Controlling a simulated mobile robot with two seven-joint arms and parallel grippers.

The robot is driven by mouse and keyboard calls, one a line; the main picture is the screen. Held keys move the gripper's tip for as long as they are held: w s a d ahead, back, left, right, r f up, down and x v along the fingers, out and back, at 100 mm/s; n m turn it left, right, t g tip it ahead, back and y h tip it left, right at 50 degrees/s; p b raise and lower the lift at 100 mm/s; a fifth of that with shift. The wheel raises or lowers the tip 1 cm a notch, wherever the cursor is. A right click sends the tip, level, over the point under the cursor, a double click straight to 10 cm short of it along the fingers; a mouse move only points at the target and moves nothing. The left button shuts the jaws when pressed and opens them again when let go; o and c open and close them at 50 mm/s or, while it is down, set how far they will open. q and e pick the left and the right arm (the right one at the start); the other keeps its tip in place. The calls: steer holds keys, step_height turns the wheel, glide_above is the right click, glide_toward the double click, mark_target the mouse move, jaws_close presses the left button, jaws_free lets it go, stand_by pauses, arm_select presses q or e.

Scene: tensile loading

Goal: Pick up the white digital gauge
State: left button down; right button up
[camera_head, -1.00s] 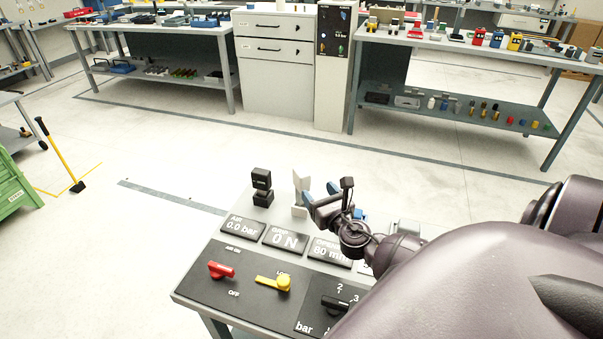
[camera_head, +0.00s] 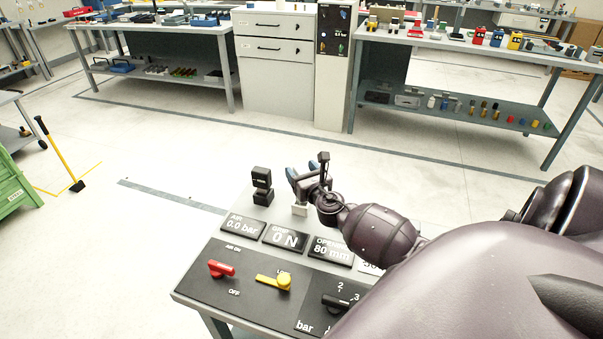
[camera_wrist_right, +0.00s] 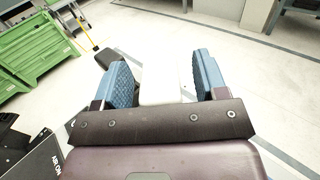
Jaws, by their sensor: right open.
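The white digital gauge (camera_head: 299,210) stands on the grey bench behind the row of black readout plates. In the head view my right gripper covers most of it, and its lower part shows. My right gripper (camera_head: 303,176) is at the gauge with its blue-padded fingers apart. In the right wrist view the white gauge (camera_wrist_right: 160,86) lies between the two open fingers, with a visible gap on the right side; contact on the left cannot be told. Its display is not visible. My left gripper is not in view.
A black device (camera_head: 262,187) stands on the bench just left of the gauge. In front are readout plates (camera_head: 285,238), a red handle (camera_head: 221,269), a yellow handle (camera_head: 277,282) and a black selector (camera_head: 340,302). Open floor lies beyond the bench.

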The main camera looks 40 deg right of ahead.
steer(key=shift+c, duration=0.5)
steer(key=shift+r, duration=0.1)
steer(key=c, duration=1.1)
